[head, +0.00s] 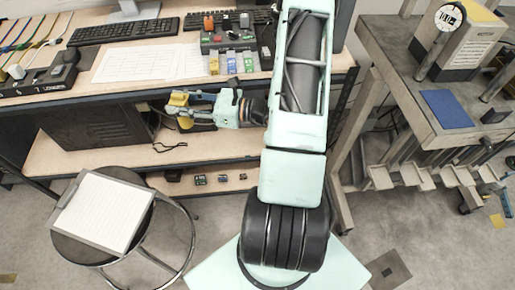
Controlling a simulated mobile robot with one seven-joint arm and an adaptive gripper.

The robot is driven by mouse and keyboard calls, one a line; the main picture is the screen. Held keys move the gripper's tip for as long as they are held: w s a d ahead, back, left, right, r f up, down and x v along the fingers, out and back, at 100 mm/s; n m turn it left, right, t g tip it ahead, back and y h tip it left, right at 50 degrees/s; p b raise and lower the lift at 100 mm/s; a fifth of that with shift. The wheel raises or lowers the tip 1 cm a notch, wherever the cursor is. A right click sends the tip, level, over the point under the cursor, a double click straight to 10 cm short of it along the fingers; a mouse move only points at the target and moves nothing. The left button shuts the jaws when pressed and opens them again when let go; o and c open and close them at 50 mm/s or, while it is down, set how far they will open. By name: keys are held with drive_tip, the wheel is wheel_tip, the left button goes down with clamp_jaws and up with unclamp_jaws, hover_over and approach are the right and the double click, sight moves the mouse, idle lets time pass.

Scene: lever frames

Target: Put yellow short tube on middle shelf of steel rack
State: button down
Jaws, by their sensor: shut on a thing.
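My gripper (187,109) reaches left from the arm and is shut on the yellow short tube (184,122). The fingers hide part of the tube. In the picture, the gripper lies over the front of the shelving, below the top board. A dark-framed unit with wood-coloured boards stands ahead, with its middle board (222,147) below the gripper. A grey metal unit (375,45) stands at the right. I cannot tell for certain which of them is the steel rack. The gap between the tube and the middle board cannot be judged.
A black computer case (95,122) fills the left of the middle board, with a cable (170,147) beside it. The lower board holds several small parts (200,180). A stool (75,250) with a clipboard (103,210) stands in front at the left.

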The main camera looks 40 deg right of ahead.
drive_tip(key=s+d+f+m+t+h+b, duration=0.1)
drive_tip(key=s+d+f+m+h+b, duration=0.2)
drive_tip(key=d+f+h+b, duration=0.45)
drive_tip(key=s+d+f+m+t+h+b, duration=0.2)
drive_tip(key=s+d+f+m+h+b, duration=0.25)
drive_tip(key=f, duration=0.55)
drive_tip(key=s+d+f+m+t+h+b, duration=0.1)
drive_tip(key=d+f+m+h+b, duration=0.2)
drive_tip(key=d+f+b, duration=0.5)
drive_tip(key=shift+w+d+f+b, duration=1)
drive_tip(key=shift+w+d+f, duration=0.35)
drive_tip(key=shift+w+f, duration=0.8)
drive_tip(key=shift+w+d+f+b, duration=1.05)
drive_tip(key=shift+w+d+f, duration=0.45)
drive_tip(key=shift+f, duration=1)
drive_tip(key=shift+w+d+f+b, duration=1)
drive_tip(key=shift+w+d+f, duration=0.25)
drive_tip(key=shift+w+f, duration=0.95)
drive_tip(key=shift+s+f, duration=0.15)
drive_tip(key=shift+s, duration=0.05)
drive_tip(key=shift+f, duration=0.15)
drive_tip(key=c, duration=1.4)
unclamp_jaws()
